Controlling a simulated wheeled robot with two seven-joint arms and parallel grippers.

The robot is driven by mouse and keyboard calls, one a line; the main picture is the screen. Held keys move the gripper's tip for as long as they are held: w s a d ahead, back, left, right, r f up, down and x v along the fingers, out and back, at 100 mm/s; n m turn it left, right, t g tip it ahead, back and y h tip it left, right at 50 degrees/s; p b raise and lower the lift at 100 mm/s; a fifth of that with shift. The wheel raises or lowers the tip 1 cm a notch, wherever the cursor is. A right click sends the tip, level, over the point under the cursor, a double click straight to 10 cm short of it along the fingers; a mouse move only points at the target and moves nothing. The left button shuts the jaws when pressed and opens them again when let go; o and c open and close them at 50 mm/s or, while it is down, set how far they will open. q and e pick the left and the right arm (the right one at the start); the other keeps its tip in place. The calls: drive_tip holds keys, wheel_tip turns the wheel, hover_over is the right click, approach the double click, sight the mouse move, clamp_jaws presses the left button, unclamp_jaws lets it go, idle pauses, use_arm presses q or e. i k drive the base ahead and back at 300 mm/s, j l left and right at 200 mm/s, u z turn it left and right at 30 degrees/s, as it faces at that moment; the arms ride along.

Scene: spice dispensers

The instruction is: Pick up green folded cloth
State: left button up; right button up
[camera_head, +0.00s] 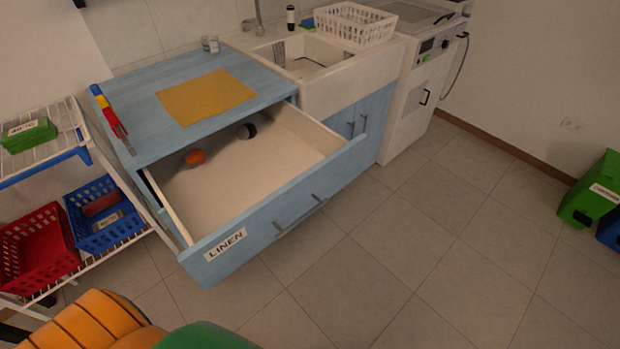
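A green folded item (28,135) with a white label lies on the upper wire shelf at the far left; it may be the folded cloth, but I cannot tell its material. A smooth green shape (207,337) is cut off by the bottom edge, and I cannot tell what it is. The drawer labelled LINEN (240,253) is pulled wide open. Inside it are a small orange item (195,157) and a dark-and-white item (246,131). Neither of my grippers can be made out in this view.
A yellow mat (205,96) lies on the blue counter (150,137). A red basket (35,247) and a blue basket (104,216) stand on the lower shelf. An orange ribbed object (85,325) is at bottom left. The floor right of the drawer is clear.

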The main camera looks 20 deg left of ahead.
sight(18, 138)
drive_tip(key=u, duration=2.5)
drive_tip(key=i+j+z, duration=1.05)
drive_tip(key=j, duration=0.15)
drive_tip(key=i+j+z, duration=0.35)
drive_tip(key=j, duration=0.2)
drive_tip(key=k, duration=0.1)
